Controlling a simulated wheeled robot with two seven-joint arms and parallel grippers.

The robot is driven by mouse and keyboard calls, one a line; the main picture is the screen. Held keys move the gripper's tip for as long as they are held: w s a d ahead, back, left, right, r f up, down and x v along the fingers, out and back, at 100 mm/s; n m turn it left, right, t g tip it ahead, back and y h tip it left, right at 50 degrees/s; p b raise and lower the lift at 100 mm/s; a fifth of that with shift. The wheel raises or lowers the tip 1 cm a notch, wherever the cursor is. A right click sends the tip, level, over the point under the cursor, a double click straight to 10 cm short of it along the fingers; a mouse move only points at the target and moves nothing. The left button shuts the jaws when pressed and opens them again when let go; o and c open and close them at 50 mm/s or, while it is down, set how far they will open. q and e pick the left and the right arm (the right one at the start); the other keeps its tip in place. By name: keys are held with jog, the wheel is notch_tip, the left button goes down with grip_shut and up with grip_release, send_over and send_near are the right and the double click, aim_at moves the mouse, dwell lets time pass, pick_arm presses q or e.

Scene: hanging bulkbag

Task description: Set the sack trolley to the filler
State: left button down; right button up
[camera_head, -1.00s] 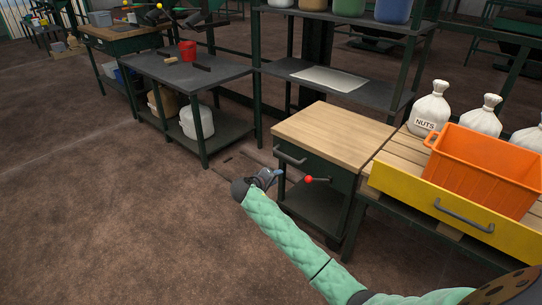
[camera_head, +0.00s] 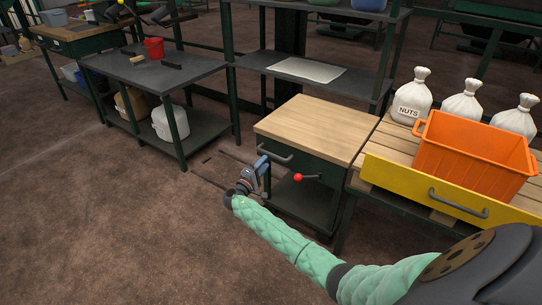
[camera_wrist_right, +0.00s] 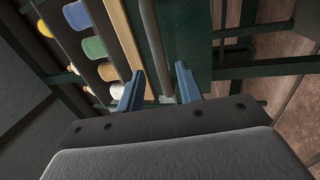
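A wood-topped dark green cart (camera_head: 315,128) stands in the middle of the head view, with a grey bar handle (camera_head: 278,157) on its front and a red-knobbed lever (camera_head: 298,178). I take it for the sack trolley, but no label shows. My right gripper (camera_head: 263,165) is at the left end of the handle. In the right wrist view its blue fingers (camera_wrist_right: 161,76) are open, with a grey bar (camera_wrist_right: 151,45) running between them and gaps at the sides. Contact cannot be told. I cannot pick out the filler. My left gripper is out of view.
On the right, a yellow-fronted slatted bench (camera_head: 430,190) holds an orange crate (camera_head: 470,155) and white sacks (camera_head: 412,98), close beside the cart. A dark shelf rack (camera_head: 360,75) stands behind the cart. A dark workbench (camera_head: 150,72) stands at left. Brown floor (camera_head: 90,220) is open at front left.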

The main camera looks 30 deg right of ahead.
aim_at(271, 155)
jog(key=x, duration=0.6)
jog(key=shift+d, duration=0.1)
jog(key=shift+c, duration=0.3)
grip_shut()
